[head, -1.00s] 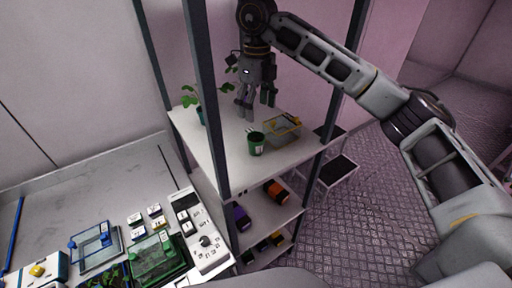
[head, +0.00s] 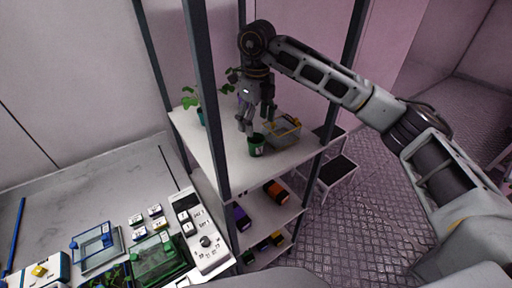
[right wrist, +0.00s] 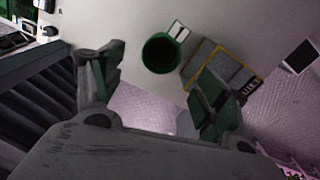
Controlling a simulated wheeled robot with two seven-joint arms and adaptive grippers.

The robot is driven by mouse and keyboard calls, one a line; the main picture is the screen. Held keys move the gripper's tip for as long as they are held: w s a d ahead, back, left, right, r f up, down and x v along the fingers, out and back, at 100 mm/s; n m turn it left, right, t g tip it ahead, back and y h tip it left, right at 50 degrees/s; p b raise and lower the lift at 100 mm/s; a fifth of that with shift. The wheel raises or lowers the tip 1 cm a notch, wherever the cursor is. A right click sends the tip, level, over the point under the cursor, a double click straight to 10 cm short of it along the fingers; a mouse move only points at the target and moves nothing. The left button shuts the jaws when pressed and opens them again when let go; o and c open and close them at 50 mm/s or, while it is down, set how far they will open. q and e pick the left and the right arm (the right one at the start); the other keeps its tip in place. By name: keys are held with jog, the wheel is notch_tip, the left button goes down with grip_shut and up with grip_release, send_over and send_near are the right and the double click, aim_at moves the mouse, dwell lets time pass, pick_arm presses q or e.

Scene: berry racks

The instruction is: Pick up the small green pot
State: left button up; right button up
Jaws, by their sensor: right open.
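The small green pot (head: 257,148) stands upright on the white top shelf (head: 223,164) of the rack, near its front edge, with a pale label on its side. In the right wrist view the pot (right wrist: 161,53) shows from above as a dark green round opening, beyond and between the two fingers. My right gripper (head: 256,125) is just above and behind the pot, pointing down, with its fingers apart. The right wrist view shows the open fingers (right wrist: 158,88) with nothing between them. My left gripper is not in view.
A leafy plant (head: 192,102) stands at the shelf's left. A dark rack post (head: 208,100) rises in front. A bench with trays (head: 160,256) lies at lower left.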

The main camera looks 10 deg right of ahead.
aim_at(257, 140)
jog(key=shift+f, duration=1.2)
jog(key=shift+f+p, duration=0.9)
jog(key=shift+f, duration=1.15)
jog(key=shift+w+f, duration=0.1)
jog(key=shift+f, duration=0.45)
jog(key=shift+c, duration=0.5)
jog(key=c, duration=1)
